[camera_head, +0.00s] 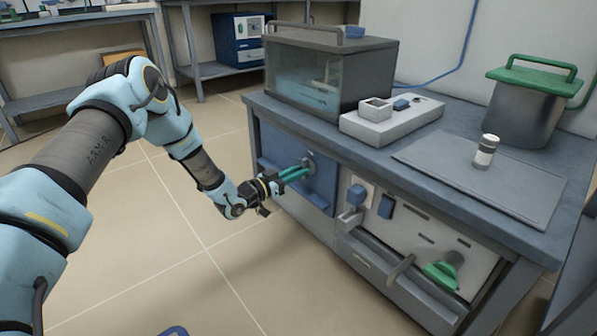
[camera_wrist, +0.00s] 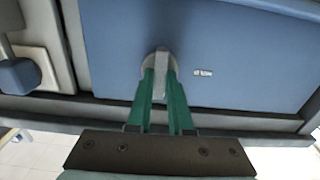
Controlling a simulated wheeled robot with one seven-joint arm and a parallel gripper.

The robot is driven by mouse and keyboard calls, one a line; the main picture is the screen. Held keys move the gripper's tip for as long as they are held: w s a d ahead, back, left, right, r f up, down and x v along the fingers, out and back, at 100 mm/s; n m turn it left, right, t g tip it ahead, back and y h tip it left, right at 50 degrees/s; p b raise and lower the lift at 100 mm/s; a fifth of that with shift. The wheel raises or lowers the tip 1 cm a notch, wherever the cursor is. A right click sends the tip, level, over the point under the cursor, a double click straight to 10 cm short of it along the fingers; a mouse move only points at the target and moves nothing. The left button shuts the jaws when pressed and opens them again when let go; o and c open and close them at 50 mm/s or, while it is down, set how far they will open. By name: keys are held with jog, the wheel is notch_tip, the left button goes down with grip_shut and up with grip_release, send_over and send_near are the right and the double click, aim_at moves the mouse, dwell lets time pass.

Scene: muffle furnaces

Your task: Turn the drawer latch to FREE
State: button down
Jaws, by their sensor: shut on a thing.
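The drawer latch (camera_wrist: 160,62) is a grey round piece with a narrow grip bar, on a blue drawer front (camera_wrist: 120,30). In the wrist view my gripper (camera_wrist: 160,85) has its green fingers on either side of the bar, shut on it. The bar points straight down the picture between the fingers. A small pale label (camera_wrist: 203,72) sits beside the latch; its text is too small to read. In the head view my gripper (camera_head: 298,172) reaches the latch (camera_head: 308,159) on the blue front (camera_head: 322,190), which looks flush with the bench. The fingers partly hide the latch.
Right of the blue front are a blue knob (camera_head: 355,196), a blue switch (camera_head: 386,206) and a pale panel with a green handle (camera_head: 442,272). A glass-sided box (camera_head: 330,80), a grey device (camera_head: 392,120) and a green-lidded pot (camera_head: 525,110) stand on top. Floor left is clear.

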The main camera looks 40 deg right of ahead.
dwell(0.4)
jog(key=c, duration=0.8)
grip_release()
jog(key=shift+a, duration=0.1)
jog(key=a+p, duration=0.1)
jog(key=a, duration=0.2)
jog(key=a+p, duration=0.1)
jog(key=a, duration=0.3)
jog(key=a+p, duration=0.1)
jog(key=a, duration=0.2)
jog(key=shift+w+a+p, duration=0.3)
jog(key=shift+p, duration=0.1)
